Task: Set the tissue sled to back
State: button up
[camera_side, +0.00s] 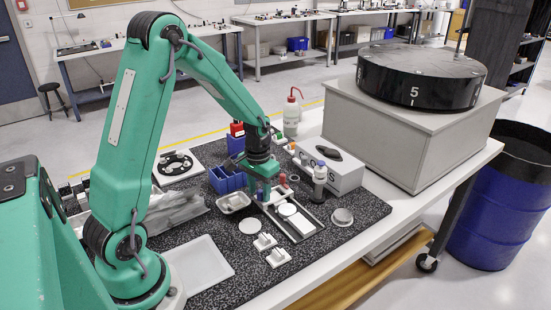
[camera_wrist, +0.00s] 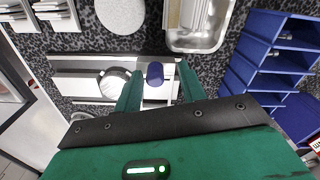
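The mirror fixture shows in the side view as a long pale rail frame (camera_side: 302,226) on the speckled mat, and in the wrist view as a white and metal strip (camera_wrist: 75,65). A round disc (camera_wrist: 115,77) sits on it. A blue knob (camera_wrist: 154,73) stands on the strip to the right of the disc; I take it as the tissue sled's handle, but no label shows. My gripper (camera_side: 264,196) is low over the fixture's far left end. In the wrist view my gripper (camera_wrist: 158,78) is open, its green fingers either side of the knob, with gaps showing.
A metal tray (camera_wrist: 200,38) and blue bins (camera_wrist: 268,65) lie close to my gripper. Small white holders (camera_side: 278,257) lie in front.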

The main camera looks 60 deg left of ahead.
jog(key=shift+r, duration=3.9)
jog(key=shift+s+d+r, duration=0.1)
jog(key=shift+d+r, duration=0.2)
jog(key=shift+r, duration=0.15)
jog(key=s+d+r+m+t, duration=0.3)
jog(key=s+d+r+t, duration=0.2)
jog(key=s+d+r, duration=0.7)
jog(key=shift+s+d+t, duration=0.25)
jog(key=shift+s+t, duration=0.05)
jog(key=shift+s, duration=1.05)
jog(key=shift+r, duration=0.1)
